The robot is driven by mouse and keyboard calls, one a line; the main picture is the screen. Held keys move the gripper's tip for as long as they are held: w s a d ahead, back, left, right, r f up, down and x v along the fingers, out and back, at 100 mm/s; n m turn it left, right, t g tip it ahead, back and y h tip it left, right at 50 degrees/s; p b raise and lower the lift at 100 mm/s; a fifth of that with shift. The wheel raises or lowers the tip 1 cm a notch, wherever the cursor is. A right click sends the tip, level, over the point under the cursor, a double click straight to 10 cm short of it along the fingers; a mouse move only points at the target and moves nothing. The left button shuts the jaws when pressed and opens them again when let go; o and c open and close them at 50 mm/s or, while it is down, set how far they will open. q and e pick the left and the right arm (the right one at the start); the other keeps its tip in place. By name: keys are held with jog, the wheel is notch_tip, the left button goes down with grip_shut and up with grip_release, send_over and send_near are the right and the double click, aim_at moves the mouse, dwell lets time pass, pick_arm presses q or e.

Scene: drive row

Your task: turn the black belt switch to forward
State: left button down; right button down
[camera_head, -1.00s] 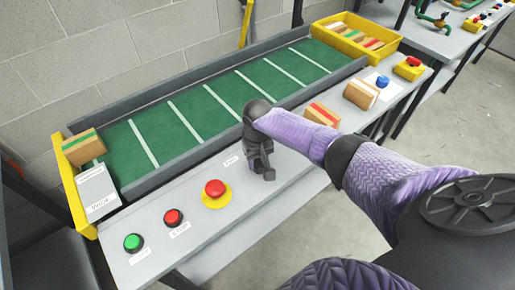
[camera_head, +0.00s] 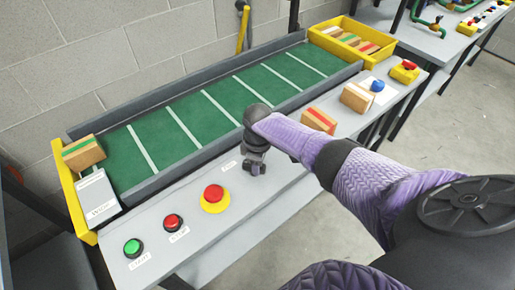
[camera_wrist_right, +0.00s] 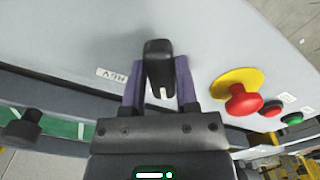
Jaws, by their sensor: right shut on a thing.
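The black belt switch (camera_wrist_right: 158,62) is a dark knob with a white pointer line, seen between the fingers in the right wrist view. The line points toward the gripper's palm in that view. A white label, apparently "REV", lies to the left of the knob there. My right gripper (camera_wrist_right: 160,92) is shut on the knob, a finger on each side. In the head view the right gripper (camera_head: 254,167) is on the grey control ledge and hides the switch. My left gripper is not in view.
A red button on a yellow base (camera_head: 213,196), a red button (camera_head: 173,222) and a green button (camera_head: 132,248) sit left of the gripper. The green conveyor (camera_head: 200,118) runs behind. Small boxes (camera_head: 319,121) stand to the right on the ledge.

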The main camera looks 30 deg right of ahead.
jog(key=shift+w+n, duration=0.1)
jog(key=shift+n, duration=0.8)
jog(key=shift+c, duration=1.8)
grip_release()
jog(key=shift+r, duration=0.1)
notch_tip(320, 180, up, 9)
jog(key=p, duration=0.4)
jog(key=shift+r, duration=0.4)
